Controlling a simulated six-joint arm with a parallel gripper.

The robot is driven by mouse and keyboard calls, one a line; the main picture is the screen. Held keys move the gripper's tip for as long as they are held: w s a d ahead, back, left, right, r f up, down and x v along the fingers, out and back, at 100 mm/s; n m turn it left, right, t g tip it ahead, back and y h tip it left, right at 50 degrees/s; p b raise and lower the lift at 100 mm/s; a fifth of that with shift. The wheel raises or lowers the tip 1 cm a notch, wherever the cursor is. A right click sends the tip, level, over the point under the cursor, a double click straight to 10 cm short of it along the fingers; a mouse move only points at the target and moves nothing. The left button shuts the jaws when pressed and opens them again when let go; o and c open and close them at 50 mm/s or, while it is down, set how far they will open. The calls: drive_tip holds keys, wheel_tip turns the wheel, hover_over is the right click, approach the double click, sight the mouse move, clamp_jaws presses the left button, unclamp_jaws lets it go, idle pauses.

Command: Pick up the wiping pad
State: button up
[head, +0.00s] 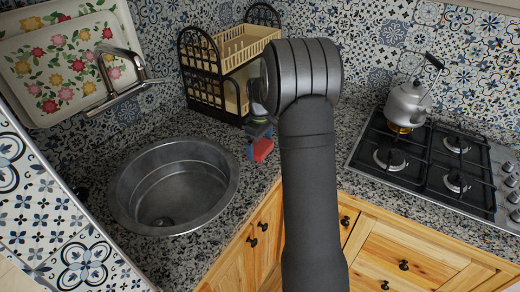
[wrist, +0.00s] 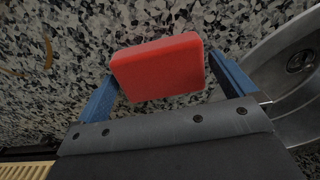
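The wiping pad is a red block. In the wrist view the wiping pad (wrist: 158,66) lies between the two blue fingertips of my gripper (wrist: 160,82), slightly turned relative to them. The fingers are spread wide, one on each side of the pad, with a narrow gap at the right; contact at the left cannot be told. In the head view the red pad (head: 263,149) shows beside a blue fingertip, near the counter between sink and dish rack. My arm hides most of my gripper there. Whether the pad rests on the counter is not clear.
A round metal sink (head: 125,200) is set in the speckled counter (head: 225,145) at the left. A dark dish rack (head: 203,90) stands behind. A gas hob (head: 372,158) with a kettle (head: 405,106) is at the right. A faucet (head: 112,98) rises at the left.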

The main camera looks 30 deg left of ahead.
sight(260, 145)
drive_tip(key=c, duration=0.8)
drive_tip(key=shift+c, duration=0.2)
drive_tip(key=shift+r, duration=0.15)
drive_tip(key=shift+r, duration=0.6)
wheel_tip(260, 145, up, 3)
drive_tip(key=shift+f, duration=0.1)
drive_tip(key=w+d+r, duration=0.1)
drive_tip(key=d+r, duration=0.5)
drive_tip(key=d, duration=0.5)
drive_tip(key=shift+w+d+r, duration=0.3)
drive_tip(key=shift+w+r, duration=0.05)
drive_tip(key=shift+r, duration=0.05)
